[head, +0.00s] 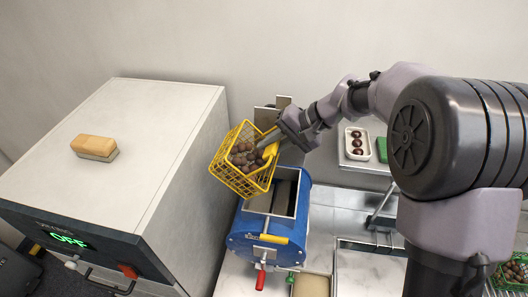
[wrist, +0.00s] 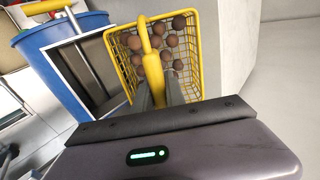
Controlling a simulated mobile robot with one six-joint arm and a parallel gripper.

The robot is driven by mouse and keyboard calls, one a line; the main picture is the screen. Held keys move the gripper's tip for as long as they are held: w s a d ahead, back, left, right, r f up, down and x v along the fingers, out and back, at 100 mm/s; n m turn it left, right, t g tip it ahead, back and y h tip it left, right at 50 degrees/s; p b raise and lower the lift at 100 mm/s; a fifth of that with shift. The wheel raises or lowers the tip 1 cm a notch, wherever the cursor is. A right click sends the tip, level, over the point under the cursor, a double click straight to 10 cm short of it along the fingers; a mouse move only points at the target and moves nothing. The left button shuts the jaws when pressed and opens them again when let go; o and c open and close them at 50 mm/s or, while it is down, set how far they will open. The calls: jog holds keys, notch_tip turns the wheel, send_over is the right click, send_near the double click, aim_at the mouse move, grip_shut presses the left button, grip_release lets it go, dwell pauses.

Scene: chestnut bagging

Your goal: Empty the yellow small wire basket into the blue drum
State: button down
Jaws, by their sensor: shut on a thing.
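The yellow small wire basket (head: 236,183) hangs in the air, tilted, above and to the left of the blue drum's opening in the head view. Several brown chestnuts lie inside it. My gripper (head: 268,137) is shut on the basket's yellow handle. In the wrist view the basket (wrist: 196,62) fills the upper middle, with chestnuts against its mesh and the handle between my gripper's fingers (wrist: 157,88). The blue drum (head: 300,228) stands below with its rectangular top opening uncovered; no chestnuts show in the visible part. It also shows at the upper left of the wrist view (wrist: 40,52).
A large white cabinet (head: 120,150) with a green OFF display stands close to the left of the basket and drum. A brush-like block (head: 94,148) lies on it. A white tray with brown balls (head: 357,130) sits at the right. A red-handled lever (head: 260,279) sticks out at the drum's front.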

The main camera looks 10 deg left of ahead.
jog(key=shift+s+d+f+y+b, duration=0.15)
jog(key=shift+d+y+b, duration=0.2)
jog(key=shift+b, duration=0.2)
jog(key=shift+s+d+f+y+b, duration=0.15)
jog(key=shift+d+y+b, duration=0.1)
jog(key=shift+d+b, duration=0.2)
jog(key=shift+w+d+f+b, duration=0.15)
jog(key=shift+b, duration=0.5)
jog(key=d+f+y+b, duration=0.6)
jog(key=y+b, duration=0.6)
jog(key=b, duration=2.1)
jog(key=shift+d+f+b, duration=0.2)
jog(key=shift+d+b, duration=0.1)
jog(key=shift+d, duration=0.25)
jog(key=shift+r, duration=0.1)
